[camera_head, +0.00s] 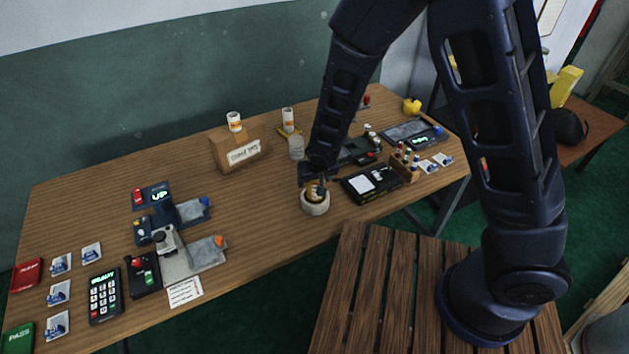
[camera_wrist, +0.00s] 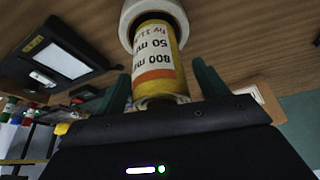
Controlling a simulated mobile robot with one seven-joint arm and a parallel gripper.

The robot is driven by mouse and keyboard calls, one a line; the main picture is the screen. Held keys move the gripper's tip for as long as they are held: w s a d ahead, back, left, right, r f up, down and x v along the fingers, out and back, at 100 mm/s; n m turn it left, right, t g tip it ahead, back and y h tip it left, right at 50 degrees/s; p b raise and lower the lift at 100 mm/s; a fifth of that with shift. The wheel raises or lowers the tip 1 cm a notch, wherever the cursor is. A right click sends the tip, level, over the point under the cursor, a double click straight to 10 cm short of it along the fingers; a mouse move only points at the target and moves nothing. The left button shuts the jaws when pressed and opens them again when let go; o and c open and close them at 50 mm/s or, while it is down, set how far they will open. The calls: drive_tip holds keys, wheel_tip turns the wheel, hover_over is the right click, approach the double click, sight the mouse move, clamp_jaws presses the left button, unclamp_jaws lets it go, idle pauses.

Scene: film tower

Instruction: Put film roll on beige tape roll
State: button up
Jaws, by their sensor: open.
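The film roll (camera_wrist: 157,55) is a yellow cylinder with a white printed label. In the wrist view its far end meets the cream-beige tape roll (camera_wrist: 129,22), which shows as a ring around it. In the head view the film roll (camera_head: 313,190) stands upright at the beige tape roll (camera_head: 315,205), near the table's front edge. I cannot tell whether it rests on top or inside the hole. My gripper (camera_wrist: 160,90) is open, with one dark finger on each side of the film roll's near end. In the head view my gripper (camera_head: 318,178) is directly above and partly hides the roll.
A black device (camera_head: 371,183) lies close on the right, with a small wooden rack (camera_head: 406,165) beyond. A clear jar (camera_head: 296,148) and a cardboard box (camera_head: 235,152) with a white canister (camera_head: 234,121) stand behind. Bare table (camera_head: 262,215) lies to the left.

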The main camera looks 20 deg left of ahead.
drive_tip(key=v, duration=1.1)
drive_tip(key=shift+s+d+r, duration=0.1)
drive_tip(key=w+d+r+m, duration=0.1)
drive_tip(key=w+d+r, duration=0.3)
drive_tip(key=d, duration=0.4)
drive_tip(key=w+d+r+m, duration=0.2)
drive_tip(key=w+d+r, duration=0.25)
drive_tip(key=d, duration=0.35)
drive_tip(key=w+d+r+m, duration=0.1)
drive_tip(key=w+d+r, duration=0.3)
drive_tip(key=d, duration=0.4)
drive_tip(key=s+d+r+m, duration=0.1)
drive_tip(key=s+d+r, duration=0.2)
drive_tip(key=d, duration=0.4)
drive_tip(key=s+d+r+m+h, duration=0.1)
drive_tip(key=s+d+r, duration=0.3)
drive_tip(key=d, duration=0.3)
drive_tip(key=s+d+r+t+h, duration=0.1)
drive_tip(key=s+d+r, duration=0.3)
drive_tip(key=d, duration=0.3)
drive_tip(key=shift+d+r+m, duration=0.2)
drive_tip(key=shift+m, duration=0.2)
